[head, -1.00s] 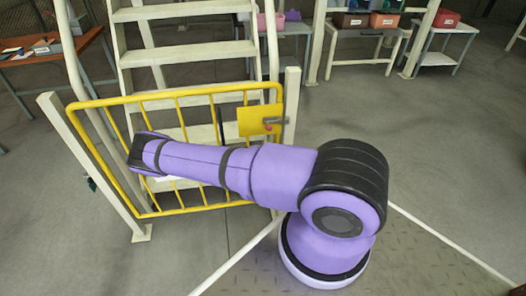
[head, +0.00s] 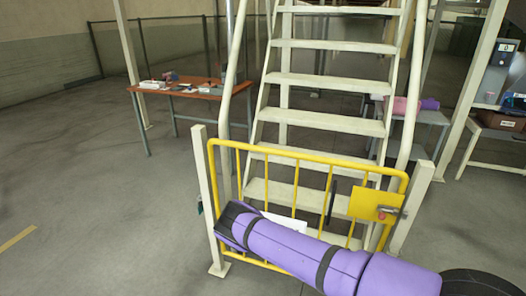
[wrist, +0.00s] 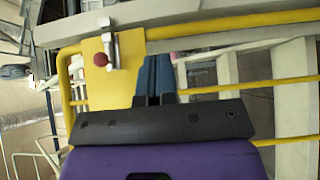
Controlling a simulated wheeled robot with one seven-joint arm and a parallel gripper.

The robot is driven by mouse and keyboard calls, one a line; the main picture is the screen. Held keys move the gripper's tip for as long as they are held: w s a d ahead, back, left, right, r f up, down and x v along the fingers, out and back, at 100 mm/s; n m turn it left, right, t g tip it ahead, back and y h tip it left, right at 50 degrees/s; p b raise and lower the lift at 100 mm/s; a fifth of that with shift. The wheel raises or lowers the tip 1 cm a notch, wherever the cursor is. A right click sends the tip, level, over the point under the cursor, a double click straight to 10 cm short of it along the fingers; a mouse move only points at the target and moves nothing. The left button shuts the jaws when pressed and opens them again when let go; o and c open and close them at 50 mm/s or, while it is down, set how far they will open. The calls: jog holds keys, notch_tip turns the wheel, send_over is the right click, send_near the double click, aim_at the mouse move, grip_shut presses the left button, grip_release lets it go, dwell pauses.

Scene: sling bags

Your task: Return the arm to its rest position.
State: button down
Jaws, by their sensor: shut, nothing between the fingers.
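My gripper (wrist: 154,82) shows in the wrist view as two blue-grey fingers pressed together, shut and empty. They point toward the yellow gate, in front of its yellow latch plate; whether they touch anything is unclear. In the head view my purple arm crosses the lower part of the gate, and I cannot make out the fingers there. The yellow gate (head: 297,157) stands between two pale posts in front of the stairs. Its latch plate (head: 369,205) has a red knob and a metal bolt at the right; these also show in the wrist view (wrist: 93,75).
Pale stairs (head: 322,122) rise behind the gate. A brown table (head: 185,91) with small items stands at the back left. A grey table (head: 425,116) with pink and purple items stands at the right, near a white bench (head: 490,136). The floor at left is clear.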

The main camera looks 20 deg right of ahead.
jog(key=w+a+r+m+g+y, duration=0.1)
jog(key=a+r+m+g+y, duration=0.2)
jog(key=r, duration=0.6)
jog(key=w+a+r+m+g+y, duration=0.1)
jog(key=w+a+r+y, duration=0.15)
jog(key=a+r, duration=0.45)
jog(key=w+a+r+m+g+y, duration=0.1)
jog(key=a+r+m+g+y, duration=0.15)
jog(key=r, duration=0.85)
jog(key=s+a+r+n+t+y, duration=0.1)
jog(key=s+r+t+y, duration=0.15)
jog(key=r, duration=0.65)
jog(key=s+a+r+t+y, duration=0.1)
jog(key=s+a+r+y, duration=0.15)
jog(key=r, duration=0.55)
jog(key=s+a+r+n+t+y, duration=0.2)
jog(key=s+r+t, duration=0.1)
jog(key=s+r, duration=0.6)
jog(key=s+a+r+n+t+y, duration=0.2)
jog(key=s+a+r+t+y, duration=0.1)
jog(key=s+r, duration=0.6)
jog(key=shift+s+t, duration=0.4)
jog(key=shift+s, duration=0.7)
